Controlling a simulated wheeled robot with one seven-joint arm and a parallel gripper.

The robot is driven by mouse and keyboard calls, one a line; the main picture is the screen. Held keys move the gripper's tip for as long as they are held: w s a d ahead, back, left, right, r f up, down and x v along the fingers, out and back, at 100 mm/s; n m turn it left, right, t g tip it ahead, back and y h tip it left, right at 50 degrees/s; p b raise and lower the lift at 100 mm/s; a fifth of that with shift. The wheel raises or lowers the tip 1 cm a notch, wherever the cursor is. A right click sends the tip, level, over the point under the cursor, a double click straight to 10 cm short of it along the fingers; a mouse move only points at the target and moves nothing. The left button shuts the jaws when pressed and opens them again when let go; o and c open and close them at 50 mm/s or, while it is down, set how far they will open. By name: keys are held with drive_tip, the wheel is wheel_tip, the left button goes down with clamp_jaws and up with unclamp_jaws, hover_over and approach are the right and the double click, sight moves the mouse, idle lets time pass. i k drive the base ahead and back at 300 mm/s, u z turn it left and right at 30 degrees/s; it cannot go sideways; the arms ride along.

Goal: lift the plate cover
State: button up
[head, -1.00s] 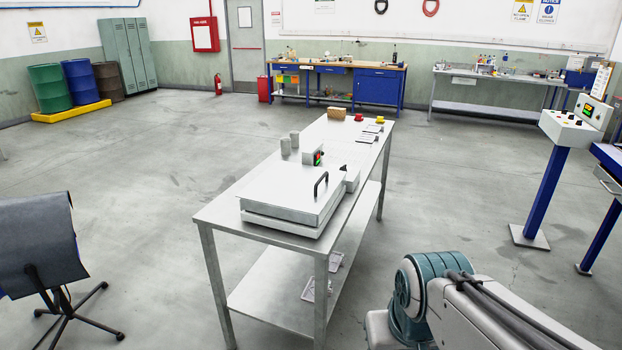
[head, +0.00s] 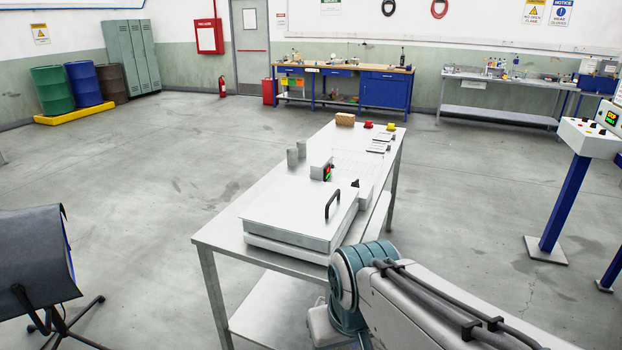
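The plate cover (head: 291,217) is a flat, light grey lid with a black bar handle (head: 332,203) on its right side. It lies closed on a pale base unit at the near end of the metal table (head: 219,231). A small control box (head: 321,170) with green and red lights stands at its back edge. My arm reaches in from the lower right, in front of the table's near right side, and its upper joint covers part of the table. My gripper is outside the picture.
Two grey cylinders (head: 292,158), a brown block (head: 345,119) and red and yellow knobs stand farther back on the table. An office chair (head: 39,262) is at the left. A control pedestal (head: 566,196) stands at the right. Open floor surrounds the table.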

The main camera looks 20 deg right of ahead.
sight(305, 213)
drive_tip(key=i, duration=1.15)
drive_tip(key=z, duration=1.15)
